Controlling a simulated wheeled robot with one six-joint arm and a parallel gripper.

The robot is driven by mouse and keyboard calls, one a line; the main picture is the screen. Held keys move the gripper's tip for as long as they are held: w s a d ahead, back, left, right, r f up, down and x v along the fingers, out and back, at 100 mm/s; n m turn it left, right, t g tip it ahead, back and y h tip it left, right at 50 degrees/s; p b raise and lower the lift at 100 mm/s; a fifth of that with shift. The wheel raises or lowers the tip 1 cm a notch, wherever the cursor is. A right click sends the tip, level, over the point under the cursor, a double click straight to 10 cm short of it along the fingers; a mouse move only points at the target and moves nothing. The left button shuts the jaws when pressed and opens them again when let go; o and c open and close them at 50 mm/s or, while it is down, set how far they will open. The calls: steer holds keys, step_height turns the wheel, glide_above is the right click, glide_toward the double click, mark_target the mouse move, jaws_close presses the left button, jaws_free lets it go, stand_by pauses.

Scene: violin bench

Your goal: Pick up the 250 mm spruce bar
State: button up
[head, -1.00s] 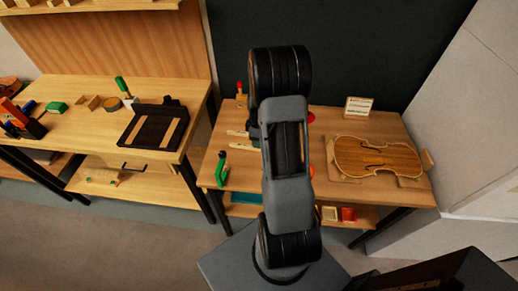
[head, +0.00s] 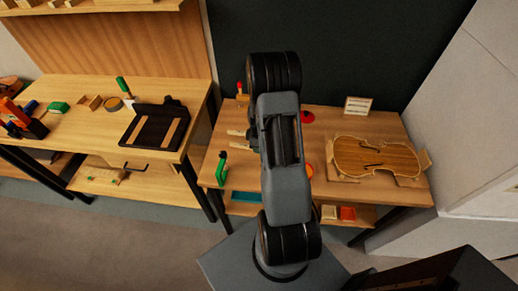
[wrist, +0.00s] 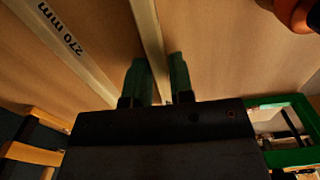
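In the wrist view my gripper (wrist: 158,80) points down with its two green fingers apart. A pale wooden bar (wrist: 148,30) runs between the fingers; no label shows on it, so I cannot read its length. A narrow gap seems to show between the bar and the right finger. In the head view my arm hides the gripper; ends of pale bars (head: 238,133) show on the right bench just left of the arm.
The bench top (head: 330,122) also holds a violin body (head: 378,157), a small sign (head: 358,105) and a green-handled tool (head: 221,168). In the wrist view a green-rimmed tray (wrist: 285,103) is at right and an orange object (wrist: 298,12) at upper right. A second bench (head: 95,120) stands left.

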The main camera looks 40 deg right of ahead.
jaws_close()
